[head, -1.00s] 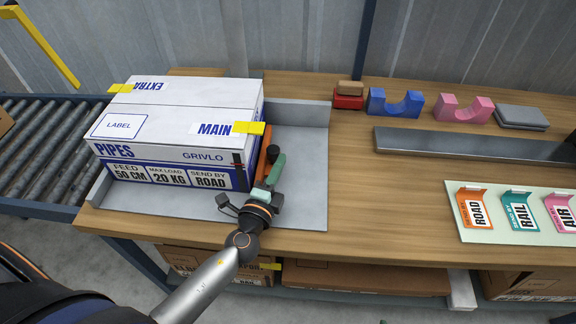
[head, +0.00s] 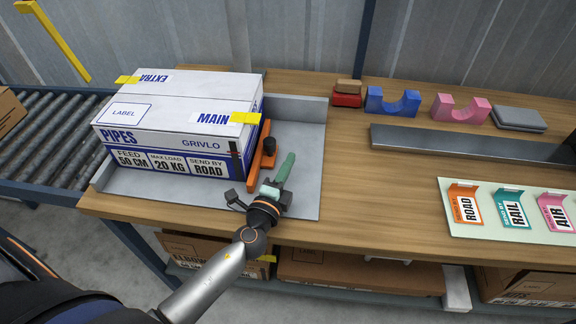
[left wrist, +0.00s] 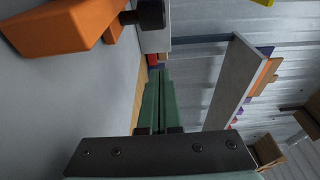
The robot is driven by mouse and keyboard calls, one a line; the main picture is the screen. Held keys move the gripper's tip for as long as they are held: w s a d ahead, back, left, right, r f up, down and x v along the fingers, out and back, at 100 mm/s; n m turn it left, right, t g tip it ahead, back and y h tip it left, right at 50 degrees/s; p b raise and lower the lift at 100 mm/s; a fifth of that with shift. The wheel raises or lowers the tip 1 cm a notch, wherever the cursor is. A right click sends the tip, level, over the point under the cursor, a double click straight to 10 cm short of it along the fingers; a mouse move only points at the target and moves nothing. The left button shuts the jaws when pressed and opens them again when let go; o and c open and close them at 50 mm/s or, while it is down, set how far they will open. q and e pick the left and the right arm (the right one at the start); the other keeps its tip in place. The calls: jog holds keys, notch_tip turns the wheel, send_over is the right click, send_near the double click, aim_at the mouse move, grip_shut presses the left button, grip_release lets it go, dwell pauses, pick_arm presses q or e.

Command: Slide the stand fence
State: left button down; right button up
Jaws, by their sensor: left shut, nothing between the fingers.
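The stand (head: 300,180) is a grey metal tray with low raised walls on the wooden bench. Its orange fence (head: 264,172) with a black knob (head: 269,147) stands along the right side of the white PIPES box (head: 165,115), touching it or very close. In the left wrist view, the orange fence (left wrist: 65,25) and its knob (left wrist: 150,14) show at the top left. My left gripper (head: 287,163) has green fingers, shut and empty, just right of the fence and apart from it. The fingers also show in the left wrist view (left wrist: 156,95). My right gripper is out of view.
A roller conveyor (head: 50,140) with a carton (head: 8,108) lies left. Blue (head: 393,102) and pink (head: 460,107) cradles stand at the back. A dark metal bar (head: 465,143) and label board (head: 500,227) lie right. Bench between tray and board is clear.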

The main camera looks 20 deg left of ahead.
pick_arm(q)
jog(key=s, duration=0.2)
jog(key=s+b, duration=0.1)
jog(key=s, duration=0.2)
jog(key=s+b, duration=0.1)
jog(key=s, duration=0.2)
jog(key=shift+s+d+f, duration=0.15)
jog(key=shift+f, duration=0.1)
jog(key=shift+s+r, duration=0.15)
jog(key=shift+s, duration=0.55)
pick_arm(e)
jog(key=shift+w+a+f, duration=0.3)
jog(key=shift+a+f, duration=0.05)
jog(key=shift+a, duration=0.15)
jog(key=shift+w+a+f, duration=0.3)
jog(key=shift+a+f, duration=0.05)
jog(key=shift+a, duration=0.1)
